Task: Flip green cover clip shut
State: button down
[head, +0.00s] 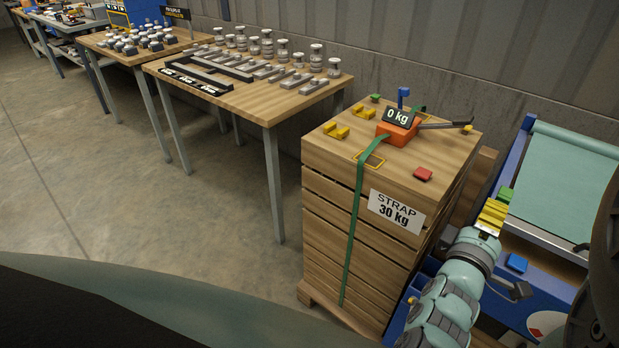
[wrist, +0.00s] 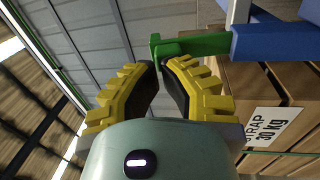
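The green cover clip (head: 505,195) sits at the left end of the blue frame, beside the pale green sheet, in the head view. In the wrist view the green clip (wrist: 195,45) sticks out sideways from the end of a blue bar, with its hooked tip to the left. My gripper (head: 492,212) is just in front of the clip. In the wrist view its yellow ribbed fingers (wrist: 160,66) taper to tips almost together, with a narrow gap and nothing held. The tips lie close below the clip's hooked end; I cannot tell whether they touch it.
Open floor lies left.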

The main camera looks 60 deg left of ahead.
jog(key=shift+a, duration=0.1)
dwell(0.4)
jog(key=shift+w+r+g+p, duration=0.2)
jog(key=shift+g+p, duration=0.1)
jog(key=shift+p, duration=0.3)
